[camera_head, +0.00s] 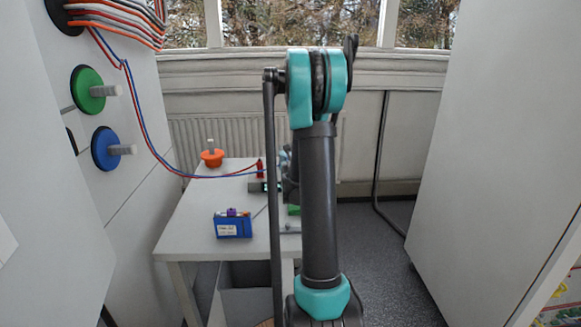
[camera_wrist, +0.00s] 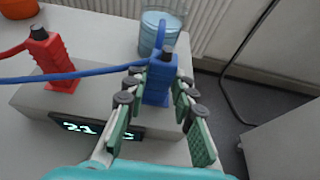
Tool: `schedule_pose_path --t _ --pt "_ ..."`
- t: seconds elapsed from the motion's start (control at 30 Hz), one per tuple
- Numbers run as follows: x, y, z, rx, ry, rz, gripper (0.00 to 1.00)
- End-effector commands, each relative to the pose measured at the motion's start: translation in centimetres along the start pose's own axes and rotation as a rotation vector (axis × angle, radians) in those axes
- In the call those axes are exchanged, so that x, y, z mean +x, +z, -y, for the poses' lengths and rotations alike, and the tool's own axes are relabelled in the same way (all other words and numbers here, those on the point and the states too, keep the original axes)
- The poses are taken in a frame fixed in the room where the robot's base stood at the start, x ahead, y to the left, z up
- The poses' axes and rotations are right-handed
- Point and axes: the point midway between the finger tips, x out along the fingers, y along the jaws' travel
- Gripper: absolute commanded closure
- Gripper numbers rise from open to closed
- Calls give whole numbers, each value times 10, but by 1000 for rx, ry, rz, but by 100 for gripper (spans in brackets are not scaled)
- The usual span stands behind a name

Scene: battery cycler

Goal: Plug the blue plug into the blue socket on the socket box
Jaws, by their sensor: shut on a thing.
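The blue plug (camera_wrist: 158,82) stands roughly upright between the fingers of my gripper (camera_wrist: 157,92), which is shut on it. A blue cable (camera_wrist: 60,78) runs left from its top. The plug is over the right part of the grey socket box (camera_wrist: 90,98), which has a lit display. The blue socket is hidden, and I cannot tell whether the plug's lower end is in it. A red plug (camera_wrist: 55,62) stands upright at the box's left end. In the head view, the red plug (camera_head: 260,168) and box (camera_head: 258,187) show, while my arm hides the blue plug.
A clear blue cup (camera_wrist: 153,35) stands behind the box. On the white table (camera_head: 183,235) are an orange holder (camera_head: 212,158) and a blue case (camera_head: 233,226). Red and blue cables hang from the left wall panel. A tall cabinet (camera_head: 500,150) stands right.

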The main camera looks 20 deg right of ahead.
Motion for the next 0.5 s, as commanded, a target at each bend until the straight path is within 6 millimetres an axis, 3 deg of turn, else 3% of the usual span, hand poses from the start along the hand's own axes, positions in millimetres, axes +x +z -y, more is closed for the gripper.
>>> schedule_pose_path --t 0.33,0.37,0.5 --pt "1 -2 0 0 0 1 100" --pt "1 -2 0 0 0 1 71" --pt "1 -2 0 0 0 0 54"
